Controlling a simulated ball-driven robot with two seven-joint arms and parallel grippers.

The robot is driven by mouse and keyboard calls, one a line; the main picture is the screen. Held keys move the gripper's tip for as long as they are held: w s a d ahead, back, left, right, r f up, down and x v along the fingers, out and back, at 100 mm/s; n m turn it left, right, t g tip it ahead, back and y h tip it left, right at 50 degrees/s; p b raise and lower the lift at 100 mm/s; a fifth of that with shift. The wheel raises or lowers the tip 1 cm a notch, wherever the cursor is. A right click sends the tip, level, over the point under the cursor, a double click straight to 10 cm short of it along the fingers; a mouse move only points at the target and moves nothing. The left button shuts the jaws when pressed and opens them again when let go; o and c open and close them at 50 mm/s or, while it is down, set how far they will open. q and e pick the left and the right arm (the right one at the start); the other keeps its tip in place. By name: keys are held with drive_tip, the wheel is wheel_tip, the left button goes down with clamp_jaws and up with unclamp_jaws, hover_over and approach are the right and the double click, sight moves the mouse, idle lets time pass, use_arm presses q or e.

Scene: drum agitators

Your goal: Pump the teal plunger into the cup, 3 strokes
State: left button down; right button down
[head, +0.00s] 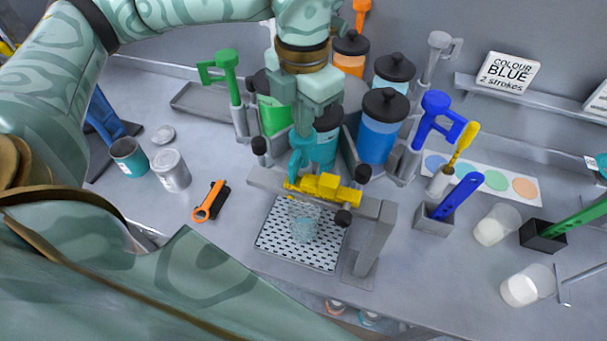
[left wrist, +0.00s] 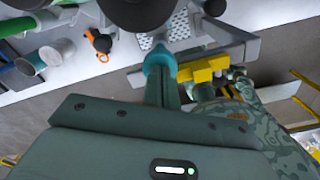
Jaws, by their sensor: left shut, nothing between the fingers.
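The teal plunger (head: 301,158) stands behind the grey bar, in front of the teal-filled canister (head: 325,150). Its teal top also shows in the left wrist view (left wrist: 158,62). My left gripper (head: 306,128) is shut and empty, pointing down right over the plunger's top; whether it touches cannot be told. A clear cup (head: 304,228) with teal at its bottom stands below on the perforated tray (head: 275,245). The bar and a yellow block (head: 327,187) partly hide the cup. My right gripper is not in view.
A grey bar (head: 375,207) crosses over the tray. Green (head: 226,75) and blue (head: 436,115) plungers stand on either side. Black-lidded canisters (head: 380,135) stand behind. A sign (head: 506,72) reads "COLOUR BLUE 2 strokes".

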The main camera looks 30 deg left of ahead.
use_arm(q)
drive_tip(key=shift+r+p, duration=2.15)
drive_tip(key=shift+r, duration=0.85)
drive_tip(key=shift+f, duration=0.15)
drive_tip(key=shift+f+b, duration=2.7)
drive_tip(key=shift+f, duration=0.4)
drive_tip(key=shift+r, duration=0.25)
drive_tip(key=shift+r+p, duration=2.3)
drive_tip(key=shift+r, duration=0.65)
drive_tip(key=shift+f, duration=0.1)
